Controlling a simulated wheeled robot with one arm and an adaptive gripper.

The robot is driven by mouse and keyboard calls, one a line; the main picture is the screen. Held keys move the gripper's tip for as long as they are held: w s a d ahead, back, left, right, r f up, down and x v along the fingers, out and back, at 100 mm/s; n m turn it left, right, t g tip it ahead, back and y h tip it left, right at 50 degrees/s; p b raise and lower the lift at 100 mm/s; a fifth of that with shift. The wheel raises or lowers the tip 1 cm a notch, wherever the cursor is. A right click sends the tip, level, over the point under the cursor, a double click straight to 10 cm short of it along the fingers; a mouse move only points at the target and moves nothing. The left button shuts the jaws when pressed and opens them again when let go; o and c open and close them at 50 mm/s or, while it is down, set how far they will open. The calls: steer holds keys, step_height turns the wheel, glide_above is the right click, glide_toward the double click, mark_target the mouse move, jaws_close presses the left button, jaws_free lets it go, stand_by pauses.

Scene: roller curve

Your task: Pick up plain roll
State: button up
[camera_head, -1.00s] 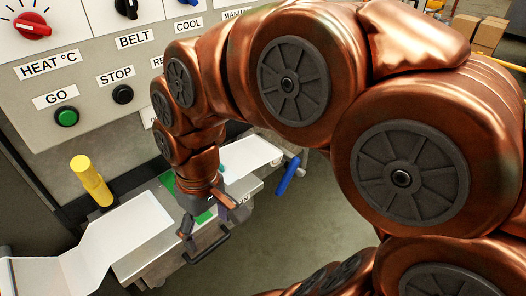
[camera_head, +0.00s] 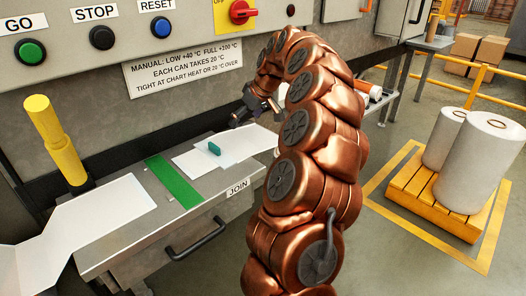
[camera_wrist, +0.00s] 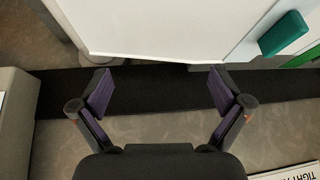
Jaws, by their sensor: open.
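Two large white rolls stand upright on a yellow pallet (camera_head: 425,207) at the right: a nearer roll (camera_head: 478,165) and a roll behind it (camera_head: 442,142). I cannot tell which is the plain roll. My gripper (camera_head: 256,112) is open and empty, above the back of the joining table, well left of the rolls. In the wrist view, my gripper (camera_wrist: 161,82) has its fingers spread beside the edge of a white sheet (camera_wrist: 165,25), with nothing between them. My arm partly hides a white cylinder with orange (camera_head: 375,92) near the wall.
The joining table (camera_head: 150,235) bears a green strip (camera_head: 173,181), white sheets and a small green block (camera_head: 214,148). A yellow post (camera_head: 55,138) stands at left. The control panel wall rises behind. Yellow rails (camera_head: 465,93) stand behind the pallet; open floor lies before it.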

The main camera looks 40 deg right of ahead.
steer(key=m+h+b, duration=0.1)
steer(key=b, duration=0.1)
glide_toward(263, 136)
steer(key=w+f, duration=0.1)
steer(key=w+d+f, duration=0.1)
steer(key=f, duration=0.1)
steer(key=w+d+f, duration=0.1)
steer(key=shift+d+f, duration=0.2)
steer(key=shift+f, duration=0.15)
steer(key=shift+w+d+f, duration=0.1)
steer(key=shift+f, duration=0.15)
steer(key=shift+w+b+x, duration=0.1)
steer(key=shift+b+x, duration=0.2)
steer(key=shift+x, duration=1.5)
steer(key=shift+w+b+x, duration=0.15)
steer(key=shift+b+x, duration=0.1)
steer(key=shift+x, duration=1.5)
steer(key=shift+r, duration=0.2)
steer(key=c, duration=1.6)
steer(key=shift+o, duration=0.2)
steer(key=shift+r, duration=0.1)
